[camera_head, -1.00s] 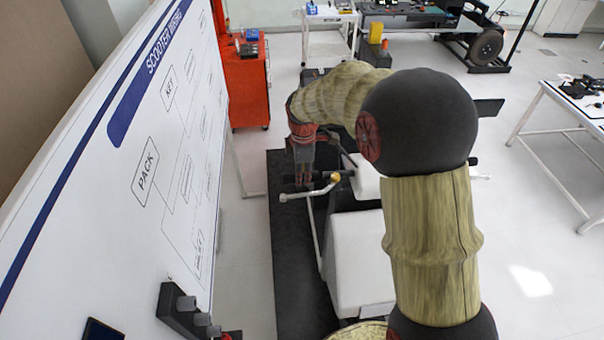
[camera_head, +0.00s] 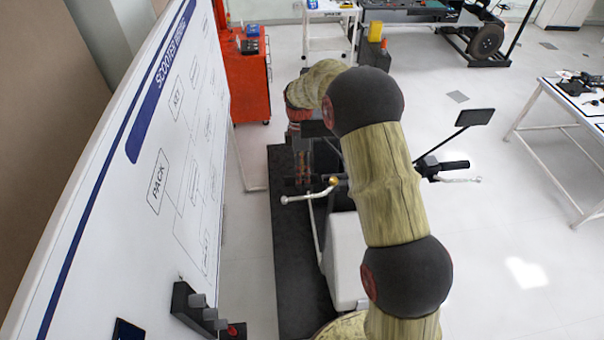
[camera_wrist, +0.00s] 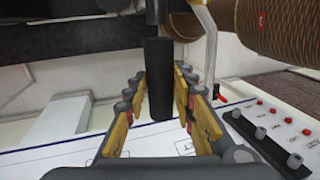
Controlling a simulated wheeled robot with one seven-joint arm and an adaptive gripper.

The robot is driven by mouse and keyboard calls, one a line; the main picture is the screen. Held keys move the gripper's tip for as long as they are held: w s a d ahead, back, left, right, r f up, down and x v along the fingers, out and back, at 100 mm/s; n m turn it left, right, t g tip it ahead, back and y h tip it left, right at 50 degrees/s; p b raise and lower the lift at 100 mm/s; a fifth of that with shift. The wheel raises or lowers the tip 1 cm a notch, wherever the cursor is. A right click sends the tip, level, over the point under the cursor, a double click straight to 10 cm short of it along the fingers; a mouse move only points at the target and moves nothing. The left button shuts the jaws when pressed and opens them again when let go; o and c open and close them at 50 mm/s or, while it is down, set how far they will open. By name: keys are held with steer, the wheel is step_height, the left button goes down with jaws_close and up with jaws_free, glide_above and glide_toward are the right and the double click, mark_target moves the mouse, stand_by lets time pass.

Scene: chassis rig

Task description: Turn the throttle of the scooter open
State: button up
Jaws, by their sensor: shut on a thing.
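The scooter stands on a dark mat beyond my arm, its pale body (camera_head: 345,262) partly hidden by the arm. My gripper (camera_head: 303,168) is at the left end of the handlebar, pointing down, beside a silver brake lever (camera_head: 308,194). In the wrist view, a black cylindrical grip (camera_wrist: 158,85), the throttle, stands upright between the yellow-padded fingers of my gripper (camera_wrist: 162,100). The fingers are shut on it from both sides. The silver lever (camera_wrist: 207,40) runs just right of the fingers there. The other black handlebar grip (camera_head: 455,165) is free on the right.
A whiteboard (camera_head: 150,230) with a wiring diagram stands close on the left. A red tool cabinet (camera_head: 248,85) is behind. A black mirror (camera_head: 474,117) sticks up at the right. A white table (camera_head: 560,110) is far right, with clear floor before it.

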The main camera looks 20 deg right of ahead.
steer(key=o, duration=1.2)
steer(key=shift+c, duration=0.2)
steer(key=v, duration=1.2)
